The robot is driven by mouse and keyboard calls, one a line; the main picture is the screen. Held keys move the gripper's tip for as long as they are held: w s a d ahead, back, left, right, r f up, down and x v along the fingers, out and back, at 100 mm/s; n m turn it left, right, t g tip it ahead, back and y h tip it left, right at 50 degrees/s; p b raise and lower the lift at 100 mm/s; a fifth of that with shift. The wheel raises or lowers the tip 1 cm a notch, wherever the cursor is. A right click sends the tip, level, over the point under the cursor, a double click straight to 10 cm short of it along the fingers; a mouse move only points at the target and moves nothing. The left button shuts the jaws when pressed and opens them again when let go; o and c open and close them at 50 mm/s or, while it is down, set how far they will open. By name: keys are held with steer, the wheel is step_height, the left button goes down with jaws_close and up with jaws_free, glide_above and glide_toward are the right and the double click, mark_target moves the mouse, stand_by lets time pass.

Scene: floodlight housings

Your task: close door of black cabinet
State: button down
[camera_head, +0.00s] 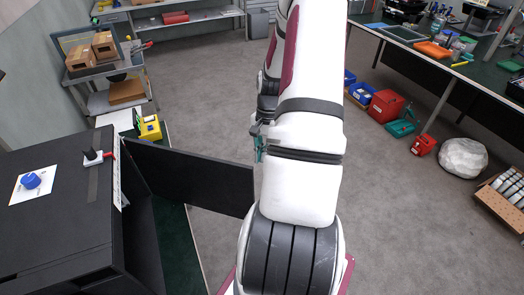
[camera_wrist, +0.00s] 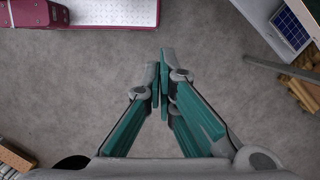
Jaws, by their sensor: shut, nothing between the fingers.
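The black cabinet (camera_head: 55,215) stands at the left in the head view. Its black door (camera_head: 192,178) stands open, swung out to the right from the cabinet's far side. My arm reaches away from the camera just right of the door. My gripper (camera_head: 260,148) is mostly hidden behind the arm, beyond the door's free edge; only a teal part shows. Whether it touches the door cannot be told. In the wrist view my gripper (camera_wrist: 162,85) has its teal fingers together with nothing between them, above grey floor. I cannot make out the door there.
On the cabinet top are a blue knob on a white card (camera_head: 31,181) and a small black-handled item (camera_head: 93,156). A cart with boxes (camera_head: 105,60) stands behind left. Red boxes (camera_head: 384,105) and a white rock (camera_head: 463,158) lie right. The middle floor is clear.

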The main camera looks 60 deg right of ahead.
steer(key=a+f+p, duration=0.2)
steer(key=a+f, duration=0.3)
steer(key=f, duration=0.1)
steer(key=shift+s+a, duration=0.15)
steer(key=shift+a, duration=0.1)
steer(key=shift+a, duration=0.1)
